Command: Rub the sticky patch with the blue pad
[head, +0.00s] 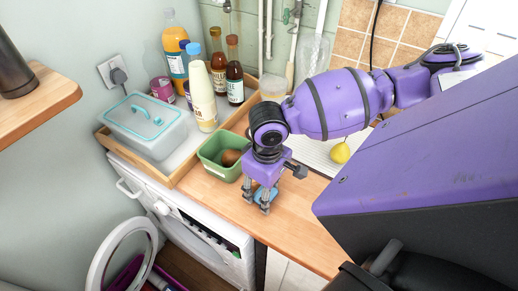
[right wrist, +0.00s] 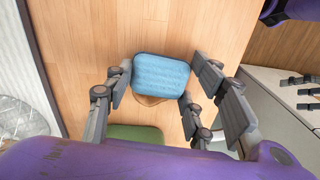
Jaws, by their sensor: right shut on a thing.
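The blue pad (head: 266,194) is between the fingers of my right gripper (head: 257,202), low over the wooden counter near its front edge. In the right wrist view the blue pad (right wrist: 160,73) is a rounded, textured block with fingers on both sides, and my right gripper (right wrist: 158,80) is shut on it. A brownish patch (right wrist: 150,100) on the wood shows partly from under the pad's lower edge; the rest is hidden. I cannot tell whether the pad touches the counter. My left gripper is not in view.
A green tub (head: 211,160) holding a brown round thing stands just left of the gripper. A wooden tray (head: 175,180) holds bottles and a lidded box (head: 147,124). The wooden counter (head: 300,215) is clear to the right.

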